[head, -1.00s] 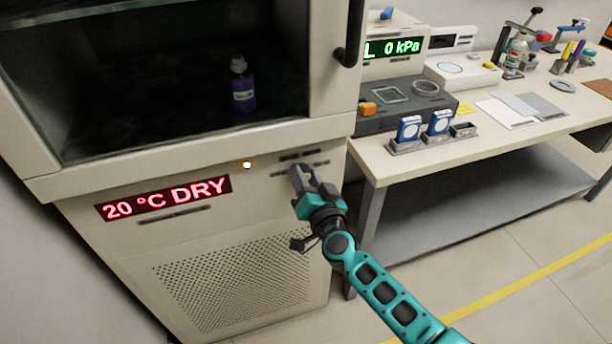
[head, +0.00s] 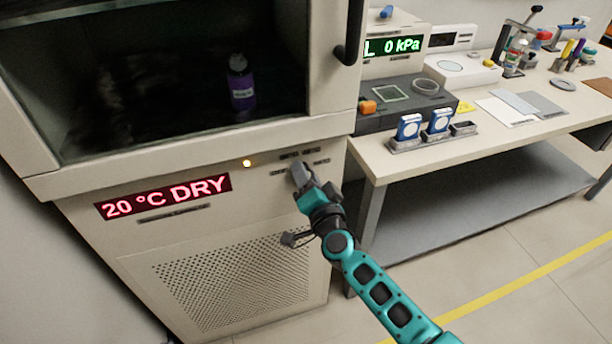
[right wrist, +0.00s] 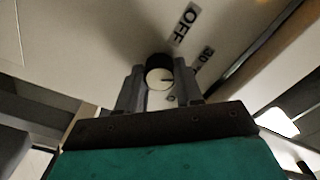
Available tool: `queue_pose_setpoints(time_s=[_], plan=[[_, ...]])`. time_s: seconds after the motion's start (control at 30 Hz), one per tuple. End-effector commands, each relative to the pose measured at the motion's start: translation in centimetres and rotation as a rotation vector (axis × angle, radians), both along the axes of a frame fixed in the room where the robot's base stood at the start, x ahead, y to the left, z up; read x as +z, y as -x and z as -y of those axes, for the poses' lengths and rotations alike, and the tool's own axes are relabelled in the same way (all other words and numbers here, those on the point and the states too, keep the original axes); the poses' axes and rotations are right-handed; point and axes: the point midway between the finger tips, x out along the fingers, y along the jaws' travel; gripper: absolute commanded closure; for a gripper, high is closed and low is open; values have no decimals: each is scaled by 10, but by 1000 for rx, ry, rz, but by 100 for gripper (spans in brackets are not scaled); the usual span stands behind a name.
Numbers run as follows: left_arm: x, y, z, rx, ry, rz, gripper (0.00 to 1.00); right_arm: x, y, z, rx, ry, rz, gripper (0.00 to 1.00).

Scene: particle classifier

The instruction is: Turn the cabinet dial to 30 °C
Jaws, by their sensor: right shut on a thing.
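The cabinet (head: 100,205) has a red display (head: 163,196) reading 20 °C DRY. My right gripper (head: 299,172) is at the front panel, right of the display, and hides the dial in the head view. In the right wrist view the dial (right wrist: 160,73), a round knob with a pale face and dark rim, sits between the two fingers of my right gripper (right wrist: 158,82), which is shut on it. A dark mark on its face points right. An OFF label (right wrist: 186,22) and a label that looks like 30 (right wrist: 206,56) are beside it. My left gripper is not in view.
A small lamp (head: 247,163) glows left of the gripper. A purple bottle (head: 241,88) stands behind the cabinet's glass. A workbench (head: 390,165) with instruments stands close on the right. The floor in front is clear.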

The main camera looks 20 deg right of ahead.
Motion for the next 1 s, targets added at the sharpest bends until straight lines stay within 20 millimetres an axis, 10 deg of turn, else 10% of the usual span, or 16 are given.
queue_pose_setpoints(time_s=[0.1, 0.13, 0.4, 0.77, 1.0], plan=[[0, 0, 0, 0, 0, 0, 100, -2, 1, 0, 1, 0, -3, 95], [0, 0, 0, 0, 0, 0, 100, -2, 1, -1, 1, 0, -3, 64], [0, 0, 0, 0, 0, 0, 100, -1, 0, 0, 1, 1, -2, 39], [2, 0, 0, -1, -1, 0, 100, 0, 8, 0, 1, 1, -2, 39], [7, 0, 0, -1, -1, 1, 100, -1, 50, 2, 1, 1, -5, 39]])
